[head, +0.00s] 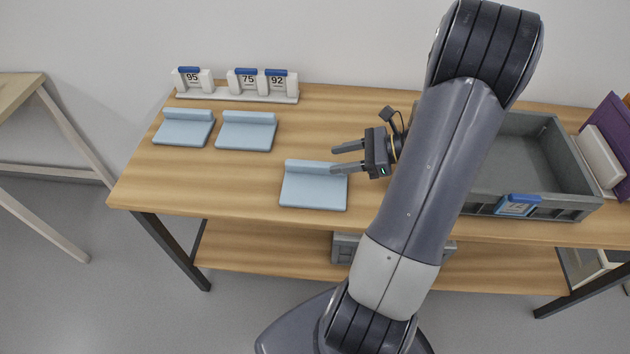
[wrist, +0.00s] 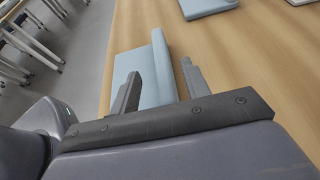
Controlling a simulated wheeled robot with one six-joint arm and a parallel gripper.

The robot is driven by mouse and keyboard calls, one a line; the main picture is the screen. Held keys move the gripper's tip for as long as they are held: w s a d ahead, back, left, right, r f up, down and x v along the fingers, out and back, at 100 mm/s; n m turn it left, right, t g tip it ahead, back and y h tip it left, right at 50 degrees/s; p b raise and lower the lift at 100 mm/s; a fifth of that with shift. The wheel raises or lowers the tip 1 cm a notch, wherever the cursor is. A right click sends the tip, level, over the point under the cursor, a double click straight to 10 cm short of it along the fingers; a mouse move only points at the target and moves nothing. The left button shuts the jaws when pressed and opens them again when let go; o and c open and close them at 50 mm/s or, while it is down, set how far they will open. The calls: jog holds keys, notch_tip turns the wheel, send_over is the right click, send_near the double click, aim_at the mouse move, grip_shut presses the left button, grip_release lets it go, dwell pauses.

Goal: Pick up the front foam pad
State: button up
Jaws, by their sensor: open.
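The front foam pad (head: 314,190) is a light blue slab with a raised lip along its far edge. It lies flat near the table's front edge in the head view. My gripper (head: 332,160) is open and empty, with its fingers pointing left at the lip's right end. In the wrist view the pad (wrist: 132,62) lies ahead, and its lip appears between the two fingertips of my gripper (wrist: 160,70). The left finger covers part of the pad there. I cannot tell whether either finger touches it.
Two similar blue pads (head: 184,130) (head: 246,133) lie at the back left. Behind them a white rack (head: 240,95) holds cards reading 95, 75 and 92. A grey crate (head: 555,150) stands at the right, with a blue-topped tag on its front. The table's left front is clear.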

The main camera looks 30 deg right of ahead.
aim_at(317, 163)
jog(key=x, duration=0.4)
jog(key=shift+c, duration=0.5)
grip_shut()
